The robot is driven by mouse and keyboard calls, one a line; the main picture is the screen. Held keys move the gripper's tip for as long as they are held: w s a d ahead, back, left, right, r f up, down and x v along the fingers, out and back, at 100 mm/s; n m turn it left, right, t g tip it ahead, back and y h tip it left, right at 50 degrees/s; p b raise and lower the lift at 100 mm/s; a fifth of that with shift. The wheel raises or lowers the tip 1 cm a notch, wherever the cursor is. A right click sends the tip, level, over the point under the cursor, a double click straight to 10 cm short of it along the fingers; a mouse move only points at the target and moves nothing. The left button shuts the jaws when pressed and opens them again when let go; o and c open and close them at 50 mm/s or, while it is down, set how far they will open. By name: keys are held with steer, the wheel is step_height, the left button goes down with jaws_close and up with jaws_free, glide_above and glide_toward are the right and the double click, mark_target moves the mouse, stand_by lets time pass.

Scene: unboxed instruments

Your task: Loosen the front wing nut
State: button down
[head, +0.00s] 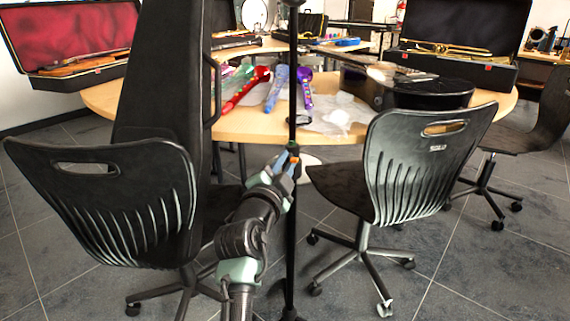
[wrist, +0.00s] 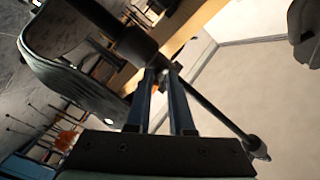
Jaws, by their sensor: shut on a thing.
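A thin black upright stand (head: 292,85) rises in front of the round table in the head view. My gripper (head: 290,160) is at the stand's lower middle, its fingertips close against the pole. In the wrist view my gripper (wrist: 164,75) has its two fingers nearly together at a thick black collar (wrist: 135,42) of the stand. A thin black rod (wrist: 220,115) with a rounded end runs off to the lower right behind the fingers. The gripper is shut on a small part there, in the place of the front wing nut. The nut's own shape is hidden between the fingertips.
Black swivel chairs stand left (head: 110,190) and right (head: 415,160) of my arm. A tall black case (head: 160,75) leans at the left chair. The round table (head: 245,122) behind holds colored instruments and open cases. Bare tiled floor (head: 470,280) lies at lower right.

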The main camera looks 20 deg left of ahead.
stand_by(0.4)
steer(key=n+p, duration=0.7)
steer(key=n, duration=1.6)
steer(key=shift+f+n, duration=0.1)
steer(key=shift+n, duration=0.2)
stand_by(0.4)
steer(key=c, duration=0.8)
jaws_free()
steer(key=shift+o, duration=0.2)
steer(key=s+d+p, duration=0.1)
steer(key=s+p, duration=0.3)
steer(key=s, duration=0.9)
